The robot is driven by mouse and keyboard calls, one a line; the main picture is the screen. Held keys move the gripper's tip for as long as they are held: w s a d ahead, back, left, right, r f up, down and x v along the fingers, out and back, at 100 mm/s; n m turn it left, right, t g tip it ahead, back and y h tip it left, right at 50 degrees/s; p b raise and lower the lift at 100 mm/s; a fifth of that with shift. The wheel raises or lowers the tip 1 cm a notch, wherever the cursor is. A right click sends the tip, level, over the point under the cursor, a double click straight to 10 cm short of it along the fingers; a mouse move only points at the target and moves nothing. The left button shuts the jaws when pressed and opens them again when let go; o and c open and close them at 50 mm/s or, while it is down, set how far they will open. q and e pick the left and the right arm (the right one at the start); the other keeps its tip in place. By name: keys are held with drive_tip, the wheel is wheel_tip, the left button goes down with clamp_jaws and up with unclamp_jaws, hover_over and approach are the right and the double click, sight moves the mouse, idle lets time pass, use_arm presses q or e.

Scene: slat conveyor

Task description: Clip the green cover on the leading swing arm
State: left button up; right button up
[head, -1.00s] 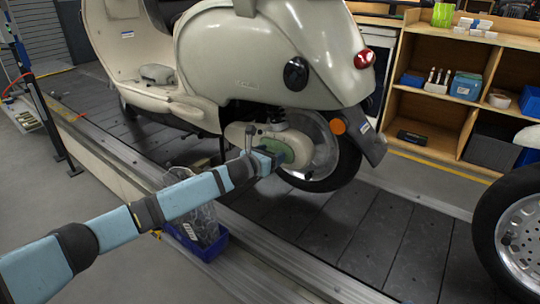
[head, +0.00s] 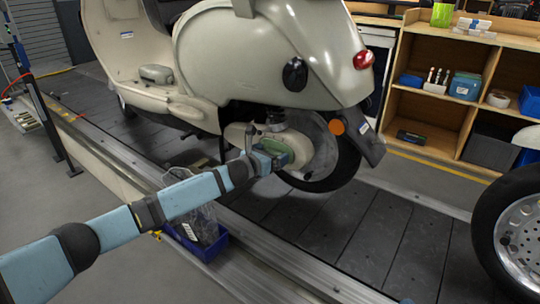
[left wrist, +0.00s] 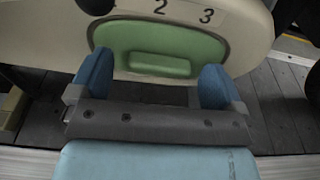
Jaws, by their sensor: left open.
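The green cover (head: 277,145) lies against the cream swing arm (head: 236,133) at the rear wheel of the scooter. In the left wrist view the green cover (left wrist: 112,39) sits below the numbers 2 and 3 on the swing arm (left wrist: 245,32), with a raised green grip block on its face. A dark line runs along its edge; I cannot tell whether it is clipped. My left gripper (head: 272,157) is in front of the cover. In the wrist view its blue fingers (left wrist: 155,76) are apart, left and right of the grip block. My right gripper is not in view.
The cream scooter (head: 250,55) stands on the dark slat conveyor (head: 330,235). A blue bin (head: 213,249) with clear plastic stands below my left arm. Another wheel (head: 518,235) is at the right edge. A wooden shelf (head: 435,147) stands behind.

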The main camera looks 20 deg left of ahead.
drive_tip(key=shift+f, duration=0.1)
use_arm(q)
drive_tip(key=p+v, duration=0.5)
drive_tip(key=v, duration=0.9)
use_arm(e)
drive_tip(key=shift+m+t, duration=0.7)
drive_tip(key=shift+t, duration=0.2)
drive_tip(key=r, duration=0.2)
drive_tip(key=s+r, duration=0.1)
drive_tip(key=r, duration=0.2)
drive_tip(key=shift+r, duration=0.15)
